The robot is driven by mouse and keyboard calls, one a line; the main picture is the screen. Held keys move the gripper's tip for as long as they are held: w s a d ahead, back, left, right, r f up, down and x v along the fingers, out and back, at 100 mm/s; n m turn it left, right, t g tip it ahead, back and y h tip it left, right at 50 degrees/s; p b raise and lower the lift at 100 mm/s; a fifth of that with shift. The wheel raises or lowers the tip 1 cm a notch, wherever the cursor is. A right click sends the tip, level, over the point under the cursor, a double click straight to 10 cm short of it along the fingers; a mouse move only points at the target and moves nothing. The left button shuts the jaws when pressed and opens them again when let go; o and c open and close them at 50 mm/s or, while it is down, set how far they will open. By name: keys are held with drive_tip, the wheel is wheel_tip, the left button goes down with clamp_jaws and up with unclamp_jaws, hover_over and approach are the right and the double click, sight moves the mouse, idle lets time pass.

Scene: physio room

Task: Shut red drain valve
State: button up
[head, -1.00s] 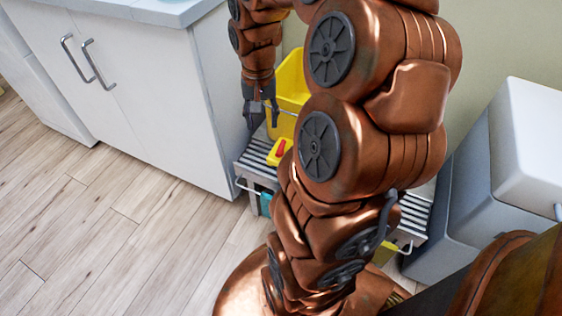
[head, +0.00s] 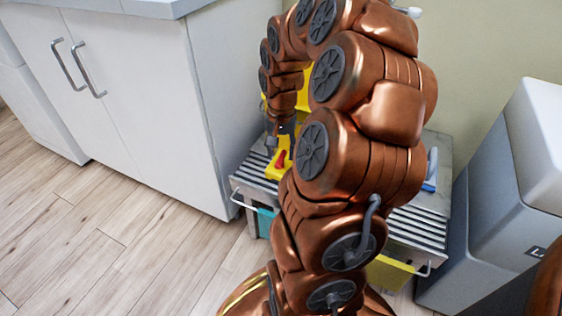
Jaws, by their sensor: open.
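The red drain valve (head: 281,157) is a small red handle on a yellow piece (head: 276,174) at the left end of a slatted grey stand. My gripper (head: 283,136) is just above and behind the red handle, pointing down, and partly hidden by my own arm. It is open. I cannot tell whether its fingers touch the handle or stand around it. A yellow bucket (head: 304,90) behind my arm is mostly hidden.
The slatted stand (head: 250,170) has a rail on its front edge. A white cabinet (head: 150,110) stands close on the left, grey bins (head: 480,220) on the right. A blue-and-white item (head: 431,170) lies on the stand's right end. Wooden floor is clear at front left.

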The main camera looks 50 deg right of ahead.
sight(281, 157)
wheel_tip(281, 157, down, 4)
drive_tip(key=shift+r+b, duration=0.25)
drive_tip(key=shift+b, duration=0.25)
clamp_jaws()
